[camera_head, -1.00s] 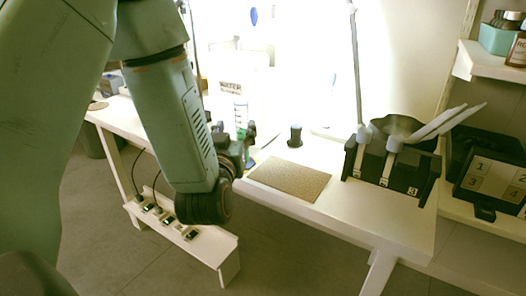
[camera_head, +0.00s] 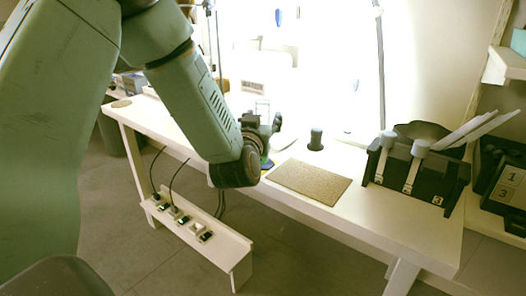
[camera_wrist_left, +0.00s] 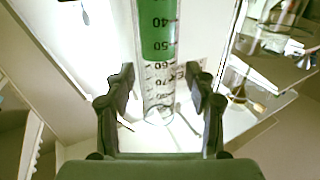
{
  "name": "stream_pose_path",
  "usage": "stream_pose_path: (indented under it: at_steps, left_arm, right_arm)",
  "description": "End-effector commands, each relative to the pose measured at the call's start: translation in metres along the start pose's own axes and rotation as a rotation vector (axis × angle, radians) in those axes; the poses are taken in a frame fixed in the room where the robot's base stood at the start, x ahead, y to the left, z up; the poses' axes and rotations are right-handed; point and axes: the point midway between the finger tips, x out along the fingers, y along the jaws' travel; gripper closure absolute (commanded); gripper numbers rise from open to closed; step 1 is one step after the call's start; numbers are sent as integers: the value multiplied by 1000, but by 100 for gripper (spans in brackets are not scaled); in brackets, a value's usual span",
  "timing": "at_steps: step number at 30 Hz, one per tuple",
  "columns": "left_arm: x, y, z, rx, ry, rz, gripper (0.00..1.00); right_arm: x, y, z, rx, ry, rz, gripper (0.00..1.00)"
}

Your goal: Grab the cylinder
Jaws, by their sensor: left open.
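The cylinder is a clear graduated measuring cylinder (camera_wrist_left: 158,78) with green liquid and printed marks. In the left wrist view it stands upright in the middle, between the two spread fingers of my left gripper (camera_wrist_left: 160,95), with gaps on both sides. My left gripper is open and empty. My right gripper is not in view.
A brown mat (camera_head: 308,182) lies on the white table (camera_head: 378,228), with a small dark knob-like object (camera_head: 316,139) behind it. A black rack (camera_head: 418,178) holds white-topped tools at the right. A low white shelf (camera_head: 225,246) with several small devices stands in front of the table.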

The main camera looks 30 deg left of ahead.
Motion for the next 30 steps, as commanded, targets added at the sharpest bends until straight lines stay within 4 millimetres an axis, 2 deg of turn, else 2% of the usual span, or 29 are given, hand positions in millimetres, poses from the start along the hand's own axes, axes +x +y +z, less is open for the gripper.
stream_pose_path:
  at_steps: [5, 24, 30]
  left_arm:
    - [-1, 2, 0, 1, 0, 1, 46]
    - [-1, 2, 0, 0, 1, 1, 100]
    - [-1, 2, 0, 0, 1, 1, 100]
  right_arm:
    - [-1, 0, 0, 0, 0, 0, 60]
    - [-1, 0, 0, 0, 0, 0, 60]
    - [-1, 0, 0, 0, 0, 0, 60]
